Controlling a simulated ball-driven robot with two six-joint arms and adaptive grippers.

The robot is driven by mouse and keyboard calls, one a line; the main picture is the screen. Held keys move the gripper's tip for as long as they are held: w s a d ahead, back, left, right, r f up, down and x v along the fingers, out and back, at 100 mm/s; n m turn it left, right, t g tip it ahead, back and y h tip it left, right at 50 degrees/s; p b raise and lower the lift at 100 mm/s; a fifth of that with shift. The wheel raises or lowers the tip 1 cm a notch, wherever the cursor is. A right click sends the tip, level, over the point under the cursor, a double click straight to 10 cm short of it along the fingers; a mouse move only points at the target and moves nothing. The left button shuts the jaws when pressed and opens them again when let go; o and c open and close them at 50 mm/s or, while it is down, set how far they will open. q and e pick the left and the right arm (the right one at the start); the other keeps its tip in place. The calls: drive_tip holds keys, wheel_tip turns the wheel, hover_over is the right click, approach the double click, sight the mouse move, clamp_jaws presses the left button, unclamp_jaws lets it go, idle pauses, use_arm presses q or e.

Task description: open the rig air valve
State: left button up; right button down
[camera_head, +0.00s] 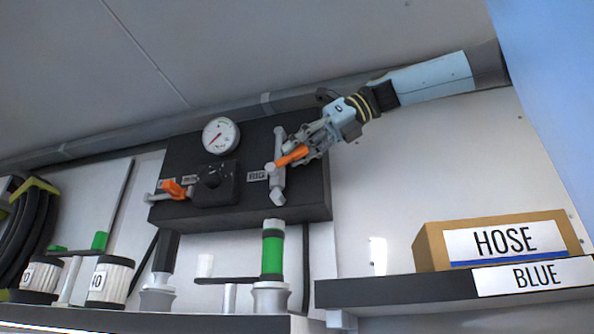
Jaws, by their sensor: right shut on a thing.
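The rig air valve (279,172) is on the right part of a black wall panel, next to a label reading RIG (257,175). It has a grey vertical body and an orange lever (291,156) that slants up to the right. My right gripper (305,148) reaches in from the upper right and is shut on the orange lever, with its fingers around the lever's outer end. The fingers hide part of that end. My left gripper is not in view.
The black panel (318,205) also carries a round gauge (221,136) and a second orange-handled valve (174,189) at left. Below stand fittings with a green sleeve (272,251). A HOSE box (430,249) sits on a shelf (400,290) at right.

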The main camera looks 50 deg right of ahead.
drive_tip(key=c, duration=1.3)
unclamp_jaws()
drive_tip(key=v, duration=1.2)
